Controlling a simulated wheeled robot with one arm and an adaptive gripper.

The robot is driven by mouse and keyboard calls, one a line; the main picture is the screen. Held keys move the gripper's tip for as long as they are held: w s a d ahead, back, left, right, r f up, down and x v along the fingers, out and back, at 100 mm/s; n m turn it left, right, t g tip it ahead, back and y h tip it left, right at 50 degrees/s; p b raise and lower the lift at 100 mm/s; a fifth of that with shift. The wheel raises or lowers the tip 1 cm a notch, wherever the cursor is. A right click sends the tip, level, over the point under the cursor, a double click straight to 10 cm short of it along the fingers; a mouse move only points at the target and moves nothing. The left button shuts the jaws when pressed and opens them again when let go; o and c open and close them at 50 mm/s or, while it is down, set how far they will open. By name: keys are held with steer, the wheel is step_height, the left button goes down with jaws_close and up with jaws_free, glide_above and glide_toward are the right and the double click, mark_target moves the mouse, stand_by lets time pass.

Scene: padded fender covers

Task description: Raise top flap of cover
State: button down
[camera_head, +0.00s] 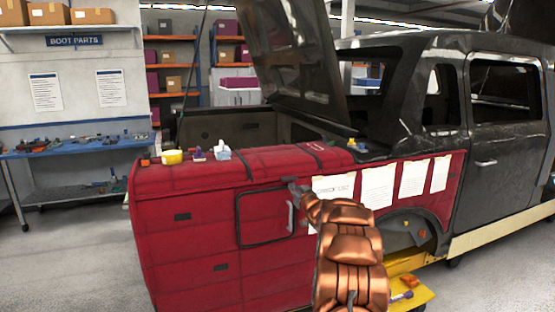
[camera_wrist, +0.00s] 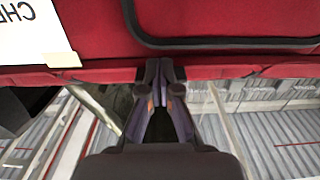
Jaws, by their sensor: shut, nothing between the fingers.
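A red padded cover (camera_head: 205,228) drapes over the front fender of a dark vehicle; its upper part (camera_head: 240,172) lies flat over the top edge. A black-edged panel (camera_head: 262,218) with a light handle (camera_head: 290,217) is on its side. My gripper (camera_head: 292,185) is at the upper right corner of that panel, by the cover's top edge. In the wrist view my gripper (camera_wrist: 160,72) has its fingers together and empty, at a seam of the red cover (camera_wrist: 230,75). The panel's black edging (camera_wrist: 215,42) shows above. I cannot tell whether the fingertips touch the cover.
White paper sheets (camera_head: 378,187) are fixed to the cover right of my gripper. A yellow tape roll (camera_head: 172,157) and small bottles stand on the cover's top. The raised hood (camera_head: 300,62) hangs above. A yellow cart (camera_head: 408,294) is low at the right. Floor is clear at the left.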

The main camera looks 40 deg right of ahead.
steer(key=shift+w+d+p, duration=0.15)
steer(key=shift+w+p, duration=0.15)
steer(key=shift+w, duration=0.1)
stand_by(0.5)
